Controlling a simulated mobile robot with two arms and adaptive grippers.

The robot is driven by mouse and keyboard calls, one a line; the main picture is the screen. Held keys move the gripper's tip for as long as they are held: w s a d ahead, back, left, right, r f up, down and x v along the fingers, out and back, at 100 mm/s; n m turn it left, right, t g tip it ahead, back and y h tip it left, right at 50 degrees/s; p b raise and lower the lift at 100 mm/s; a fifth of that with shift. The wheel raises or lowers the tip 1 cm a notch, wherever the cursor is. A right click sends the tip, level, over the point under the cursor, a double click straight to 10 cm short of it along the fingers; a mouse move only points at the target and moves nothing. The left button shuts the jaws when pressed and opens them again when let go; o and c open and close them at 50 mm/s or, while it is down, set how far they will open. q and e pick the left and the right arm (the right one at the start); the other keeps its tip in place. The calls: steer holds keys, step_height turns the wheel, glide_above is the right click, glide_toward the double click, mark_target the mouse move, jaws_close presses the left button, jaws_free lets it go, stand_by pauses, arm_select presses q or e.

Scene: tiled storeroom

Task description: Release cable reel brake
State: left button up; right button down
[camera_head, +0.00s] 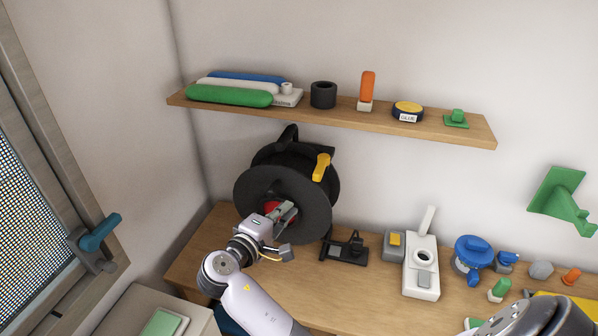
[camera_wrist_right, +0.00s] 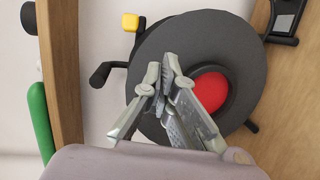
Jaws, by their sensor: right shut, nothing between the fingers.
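The black cable reel (camera_head: 285,190) stands on the wooden bench against the wall, and it fills much of the right wrist view (camera_wrist_right: 205,40). A red round part (camera_head: 271,208) sits at its hub, partly hidden by my gripper; it shows more fully in the right wrist view (camera_wrist_right: 209,91). A yellow handle (camera_head: 321,167) sticks out near the rim. My right gripper (camera_head: 287,212) is shut and empty in front of the reel's face, close to the red part. In the wrist view its fingertips (camera_wrist_right: 163,85) overlap the disc left of the red part; contact cannot be told. My left gripper is not in view.
A wooden shelf (camera_head: 335,113) with several items hangs above the reel. A window with a blue handle (camera_head: 100,232) is at left.

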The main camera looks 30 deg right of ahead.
mark_target(321, 167)
step_height(321, 167, up, 4)
steer(key=w+h, duration=0.2)
steer(key=p+x, duration=0.4)
steer(key=x, duration=0.5)
steer(key=shift+w, duration=0.15)
steer(key=shift+w+f+t, duration=0.1)
steer(key=shift+f+t, duration=0.05)
steer(key=shift+t, duration=0.15)
